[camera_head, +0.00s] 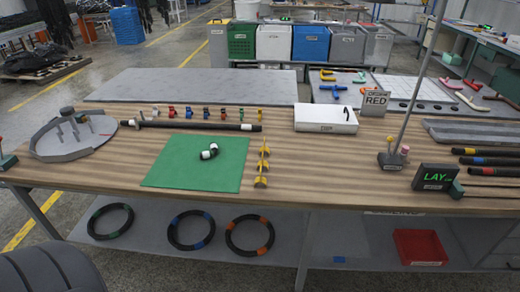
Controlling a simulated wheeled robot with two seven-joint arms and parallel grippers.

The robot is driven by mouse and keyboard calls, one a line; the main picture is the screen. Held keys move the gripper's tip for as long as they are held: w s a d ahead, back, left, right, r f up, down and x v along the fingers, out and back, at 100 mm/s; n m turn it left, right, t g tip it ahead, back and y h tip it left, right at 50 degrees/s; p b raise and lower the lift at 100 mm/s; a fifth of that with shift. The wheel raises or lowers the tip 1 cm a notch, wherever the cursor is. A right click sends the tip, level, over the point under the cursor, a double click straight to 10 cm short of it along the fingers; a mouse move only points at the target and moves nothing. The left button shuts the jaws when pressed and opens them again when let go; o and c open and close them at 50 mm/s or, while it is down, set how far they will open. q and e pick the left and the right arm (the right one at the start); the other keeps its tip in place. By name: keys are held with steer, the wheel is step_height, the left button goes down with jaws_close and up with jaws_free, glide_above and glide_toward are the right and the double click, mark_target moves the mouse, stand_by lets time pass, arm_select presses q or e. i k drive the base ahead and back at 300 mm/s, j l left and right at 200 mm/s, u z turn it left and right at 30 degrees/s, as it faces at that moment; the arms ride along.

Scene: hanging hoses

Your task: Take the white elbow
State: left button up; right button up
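No single piece stands out clearly as the white elbow. A pale curved piece (468,101) lies on the grey surface at the back right, and a second pale piece (450,83) lies just behind it; both are too small to tell their exact shape. A small black-and-white piece (209,151) lies on the green mat (180,176) in the middle of the table. Neither of my grippers is in view.
The wooden table (320,180) carries a white box (325,118), a thin upright pole (411,100), a "LAY" display (435,177), yellow holders (262,165) and dark hoses (490,161). Several coloured pieces lie on the back panel (320,92). The table's centre right is clear.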

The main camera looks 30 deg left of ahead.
mark_target(213, 151)
steer(key=k+j+z, duration=0.1)
steer(key=j+z, duration=0.15)
steer(key=j, duration=0.15)
steer(key=k+j+z, duration=0.1)
steer(key=j+z, duration=0.15)
steer(key=j, duration=0.15)
steer(key=k+j+z, duration=0.15)
steer(key=j+z, duration=0.15)
steer(key=k+j+z, duration=0.25)
steer(key=j, duration=0.15)
steer(key=k+j+z, duration=0.1)
steer(key=j+z, duration=0.15)
